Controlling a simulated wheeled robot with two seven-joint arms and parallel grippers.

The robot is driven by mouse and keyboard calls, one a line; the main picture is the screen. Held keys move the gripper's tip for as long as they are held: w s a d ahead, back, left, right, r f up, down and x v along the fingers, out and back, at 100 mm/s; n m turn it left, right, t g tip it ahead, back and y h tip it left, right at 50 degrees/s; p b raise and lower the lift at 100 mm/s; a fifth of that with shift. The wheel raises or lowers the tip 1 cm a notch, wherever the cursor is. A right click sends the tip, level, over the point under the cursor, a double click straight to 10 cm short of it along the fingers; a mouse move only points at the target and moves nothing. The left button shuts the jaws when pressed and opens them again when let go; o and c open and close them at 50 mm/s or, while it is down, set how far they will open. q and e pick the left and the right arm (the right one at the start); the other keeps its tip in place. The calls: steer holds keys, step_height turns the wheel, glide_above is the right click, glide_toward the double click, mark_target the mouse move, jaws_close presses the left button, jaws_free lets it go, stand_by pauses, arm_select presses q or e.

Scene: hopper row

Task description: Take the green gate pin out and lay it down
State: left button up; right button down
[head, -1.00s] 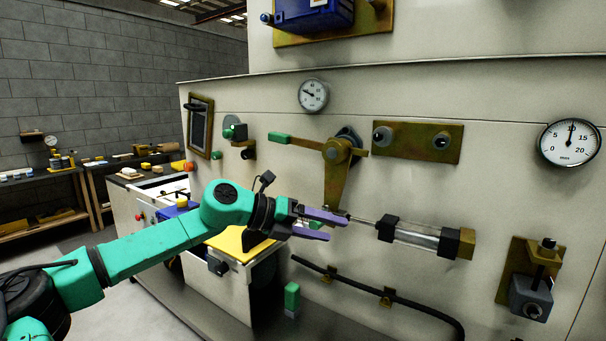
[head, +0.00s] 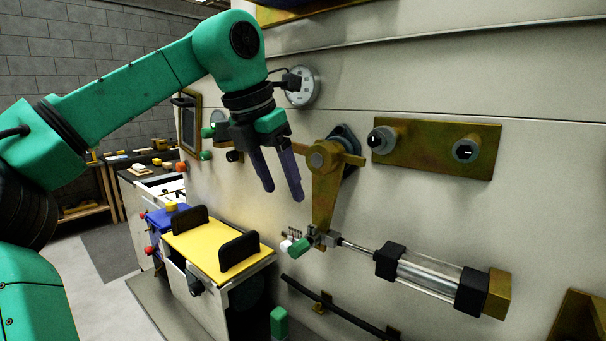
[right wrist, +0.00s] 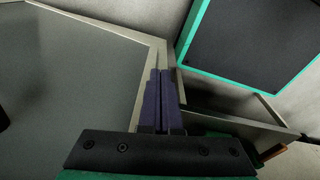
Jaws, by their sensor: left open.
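The green gate pin (head: 300,247) sits at the joint between the lower end of the brass lever (head: 325,200) and the cylinder rod (head: 356,247). Its green head faces out; the part inside the joint is hidden. My left gripper (head: 283,195) is open and empty, with its purple fingers pointing down. It is up and to the left of the pin in the head view, apart from it. My right gripper (right wrist: 160,74) shows in the right wrist view with its purple fingers together and nothing visible between them.
The cylinder (head: 430,276) runs right from the joint. A yellow-topped cabinet (head: 205,241) with two black upright plates stands below left. A dark pipe (head: 335,312) runs low along the wall. A green block (head: 278,322) is at the bottom.

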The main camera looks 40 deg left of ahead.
mark_target(297, 243)
arm_select(q)
steer(key=x, duration=0.8)
steer(key=s+x, duration=0.1)
steer(key=x, duration=0.3)
steer(key=shift+f+p, duration=0.4)
steer(key=shift+f, duration=0.3)
steer(key=shift+w+f, duration=0.15)
steer(key=shift+f, duration=0.05)
arm_select(e)
steer(key=shift+s+a+r, duration=0.1)
steer(key=shift+s+r, duration=0.1)
steer(key=shift+s, duration=0.45)
steer(key=shift+s+a+r, duration=0.1)
steer(key=shift+s+r, duration=0.05)
steer(key=shift+s, duration=0.45)
arm_select(q)
jaws_close()
steer(key=c, duration=1)
jaws_free()
jaws_close()
arm_select(e)
steer(key=shift+s+f, duration=0.1)
